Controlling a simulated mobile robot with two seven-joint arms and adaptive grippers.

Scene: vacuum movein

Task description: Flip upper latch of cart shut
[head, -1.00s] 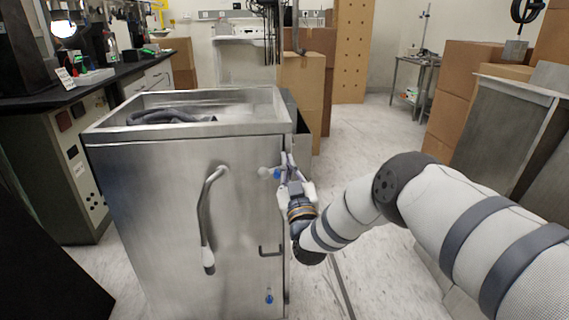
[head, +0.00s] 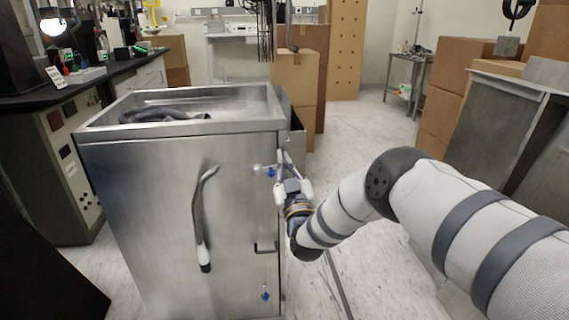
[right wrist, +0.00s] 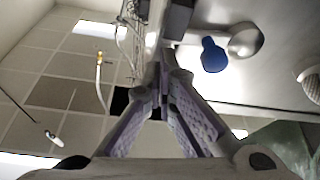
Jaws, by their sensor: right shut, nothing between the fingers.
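The steel cart (head: 180,190) stands in the middle of the head view. Its upper latch (head: 268,171), with a pale round part and a blue tab, sits near the right edge of the front panel. My right gripper (head: 283,158) is shut and empty, with its fingertips just right of the latch at the cart's front right edge. In the right wrist view the shut fingers (right wrist: 167,62) are left of the blue tab (right wrist: 213,55), apart from it in the picture. I cannot tell whether they touch the cart. My left gripper is out of view.
A long front handle (head: 204,220), a small dark handle (head: 265,249) and a lower blue latch (head: 265,293) are on the cart's front. A dark-topped bench (head: 90,80) stands left. Cardboard boxes (head: 295,75) stand behind.

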